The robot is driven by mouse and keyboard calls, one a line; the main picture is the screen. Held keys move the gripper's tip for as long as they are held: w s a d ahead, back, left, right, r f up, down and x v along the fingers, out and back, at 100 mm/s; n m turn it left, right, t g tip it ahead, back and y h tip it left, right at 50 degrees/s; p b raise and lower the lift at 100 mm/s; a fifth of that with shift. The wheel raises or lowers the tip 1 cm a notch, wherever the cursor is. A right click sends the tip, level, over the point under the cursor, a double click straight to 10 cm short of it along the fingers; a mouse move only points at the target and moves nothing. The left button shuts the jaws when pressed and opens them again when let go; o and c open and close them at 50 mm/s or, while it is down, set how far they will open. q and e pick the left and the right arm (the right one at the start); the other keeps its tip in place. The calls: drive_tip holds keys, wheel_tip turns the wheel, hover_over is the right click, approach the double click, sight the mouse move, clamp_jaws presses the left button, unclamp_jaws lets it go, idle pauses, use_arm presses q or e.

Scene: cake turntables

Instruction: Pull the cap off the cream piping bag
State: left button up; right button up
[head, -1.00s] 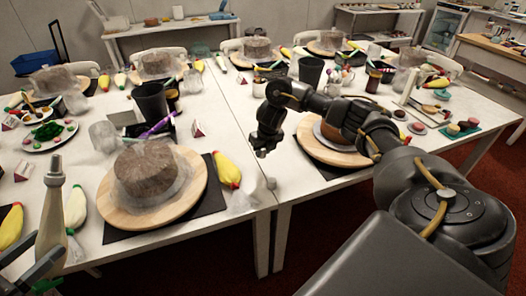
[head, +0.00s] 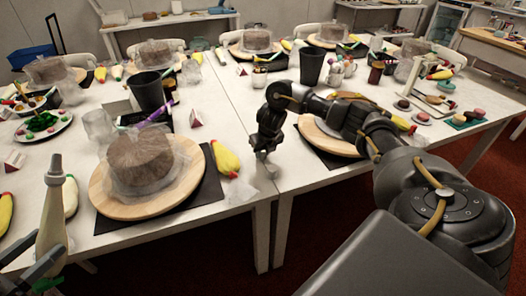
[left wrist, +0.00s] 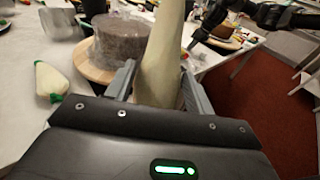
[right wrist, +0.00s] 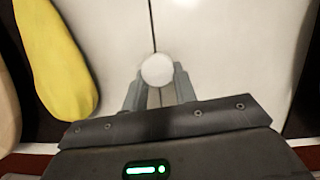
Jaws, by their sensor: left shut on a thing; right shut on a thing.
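The cream piping bag (head: 52,232) stands upright at the left of the head view, narrow grey tip upward. My left gripper (head: 38,270) is shut around its lower part; in the left wrist view the pale bag (left wrist: 160,70) rises between the fingers, its top out of frame. My right gripper (head: 266,160) is low at the table's front edge, well away from the bag. In the right wrist view it is shut on a small white round thing (right wrist: 157,69) at its fingertips. I cannot tell whether this is the bag's cap.
A wrapped cake (head: 140,160) on a wooden turntable (head: 184,190) stands between bag and right gripper. A yellow piping bag (head: 225,158) lies left of that gripper. Another turntable (head: 330,143) is behind the right arm. A seam (right wrist: 152,20) splits the tabletops.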

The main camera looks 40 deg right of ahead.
use_arm(q)
drive_tip(key=shift+f, duration=0.1)
use_arm(e)
drive_tip(key=shift+f, duration=0.25)
drive_tip(key=o, duration=1.1)
drive_tip(key=shift+r, duration=0.1)
use_arm(q)
wheel_tip(320, 180, up, 6)
drive_tip(key=p, duration=0.5)
drive_tip(key=shift+f, duration=0.25)
use_arm(e)
wheel_tip(320, 180, up, 6)
